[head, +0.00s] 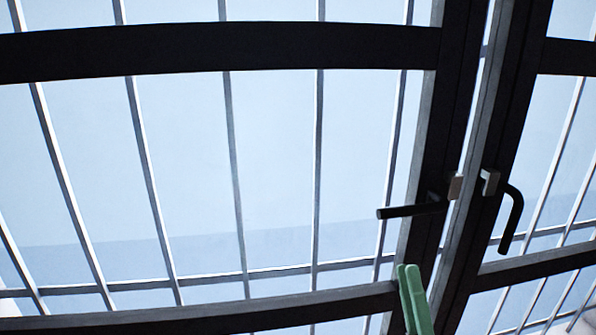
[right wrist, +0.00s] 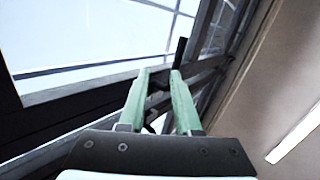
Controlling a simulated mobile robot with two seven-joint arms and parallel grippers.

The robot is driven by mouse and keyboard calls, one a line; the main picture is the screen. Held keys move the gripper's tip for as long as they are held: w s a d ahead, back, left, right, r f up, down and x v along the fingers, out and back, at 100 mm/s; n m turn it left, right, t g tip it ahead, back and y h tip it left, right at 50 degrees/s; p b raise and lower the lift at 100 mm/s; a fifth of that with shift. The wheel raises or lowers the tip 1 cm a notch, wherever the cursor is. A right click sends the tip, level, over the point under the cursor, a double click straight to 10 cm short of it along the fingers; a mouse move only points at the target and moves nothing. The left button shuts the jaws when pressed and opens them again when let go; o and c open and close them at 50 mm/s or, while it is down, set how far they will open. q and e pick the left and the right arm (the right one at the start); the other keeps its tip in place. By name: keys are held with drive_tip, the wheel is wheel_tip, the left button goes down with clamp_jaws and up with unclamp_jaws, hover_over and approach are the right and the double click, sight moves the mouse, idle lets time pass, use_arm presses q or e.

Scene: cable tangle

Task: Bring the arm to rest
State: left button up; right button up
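My right gripper (head: 408,270) shows at the bottom edge of the head view, right of the middle, as green fingers pointing up in front of the window frame. In the right wrist view, its two green fingers (right wrist: 160,75) stand apart with a gap between them. Nothing is held in the gap; the dark window frame shows through it. My left gripper is in neither view. No cable shows in either view.
A dark-framed window (head: 220,50) with thin upright bars fills the head view. Two dark handles, a left one (head: 408,211) and a right one (head: 513,215), stick out where the sashes meet. A plain wall (right wrist: 275,85) is at right in the wrist view.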

drive_tip(key=s+a+f+n+g+p, duration=0.2)
drive_tip(key=f+n+g, duration=0.5)
drive_tip(key=f, duration=0.7)
drive_tip(key=s+a+f+n+g+p, duration=0.25)
drive_tip(key=f+n+g, duration=0.4)
drive_tip(key=f, duration=0.65)
drive_tip(key=s+d+f+n+g+h, duration=0.1)
drive_tip(key=s+d+f+n+g, duration=0.1)
drive_tip(key=s+f+g, duration=0.3)
drive_tip(key=s+f+n, duration=0.1)
drive_tip(key=s+f, duration=0.3)
drive_tip(key=shift+f+h, duration=0.3)
drive_tip(key=shift+f, duration=0.1)
drive_tip(key=shift+a, duration=0.1)
drive_tip(key=shift+c, duration=0.2)
